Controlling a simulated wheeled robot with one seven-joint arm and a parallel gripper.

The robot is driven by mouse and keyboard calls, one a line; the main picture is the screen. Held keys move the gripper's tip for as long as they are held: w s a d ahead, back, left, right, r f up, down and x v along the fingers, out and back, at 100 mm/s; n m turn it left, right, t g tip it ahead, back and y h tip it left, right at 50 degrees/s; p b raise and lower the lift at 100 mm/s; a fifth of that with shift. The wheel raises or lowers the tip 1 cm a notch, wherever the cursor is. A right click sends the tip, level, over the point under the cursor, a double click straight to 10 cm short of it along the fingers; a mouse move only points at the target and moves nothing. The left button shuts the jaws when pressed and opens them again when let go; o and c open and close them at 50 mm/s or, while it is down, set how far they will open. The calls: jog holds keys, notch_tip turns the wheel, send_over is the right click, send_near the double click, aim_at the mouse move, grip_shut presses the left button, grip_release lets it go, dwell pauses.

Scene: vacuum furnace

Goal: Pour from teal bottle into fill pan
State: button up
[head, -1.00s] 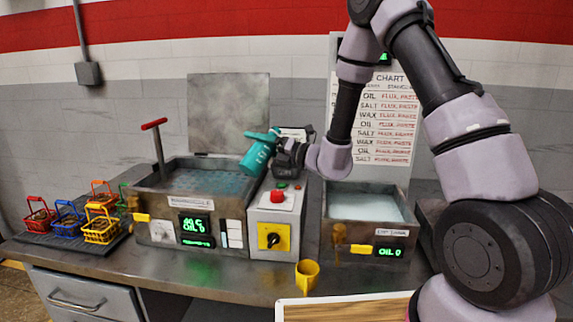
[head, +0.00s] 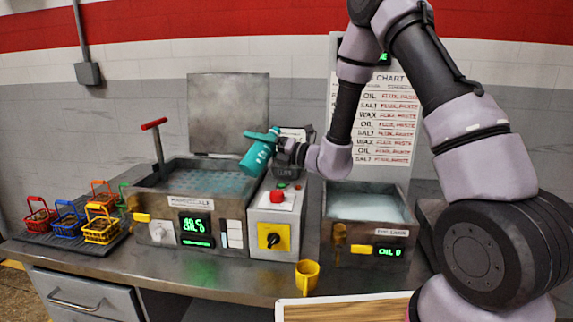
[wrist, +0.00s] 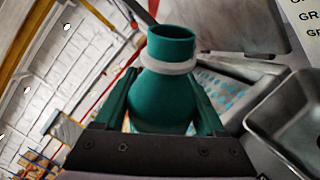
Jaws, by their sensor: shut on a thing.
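The teal bottle (head: 258,153) is held tilted in the air, above the right side of the left tank (head: 190,205). In the wrist view the bottle (wrist: 165,90) shows its open neck with a pale collar, and its body sits between both fingers. My gripper (head: 283,151) is shut on it; it also shows in the wrist view (wrist: 163,115). No stream of liquid shows. The right tank (head: 365,230) holds pale liquid and has a green display. A grey metal pan (wrist: 292,122) shows at the right of the wrist view. I cannot tell which vessel is the fill pan.
A control box (head: 272,220) with a red button and yellow switch stands between the tanks. A red-handled lever (head: 154,124) rises at the left tank. Several coloured baskets (head: 70,218) sit at left. A yellow cup (head: 307,275) stands at the bench's front. A chart (head: 390,115) hangs behind.

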jog(key=n, duration=0.1)
jog(key=r+n, duration=0.1)
jog(key=n, duration=0.1)
jog(key=n+h, duration=0.1)
jog(key=shift+w+d+r+n+g, duration=0.1)
jog(key=shift+d+r+n+g, duration=0.05)
jog(key=shift+r+n+g, duration=0.2)
jog(key=shift+s+a+f+n+g+h, duration=0.15)
jog(key=shift+s+a+n+h, duration=0.1)
jog(key=shift+n, duration=0.4)
jog(key=shift+s+a+n+g+h, duration=0.1)
jog(key=shift+s+n+h, duration=0.1)
jog(key=shift+n, duration=0.4)
jog(key=n, duration=0.2)
jog(key=f+n+h, duration=0.1)
jog(key=shift+s+a, duration=0.2)
jog(key=shift+s, duration=0.1)
dwell(3.2)
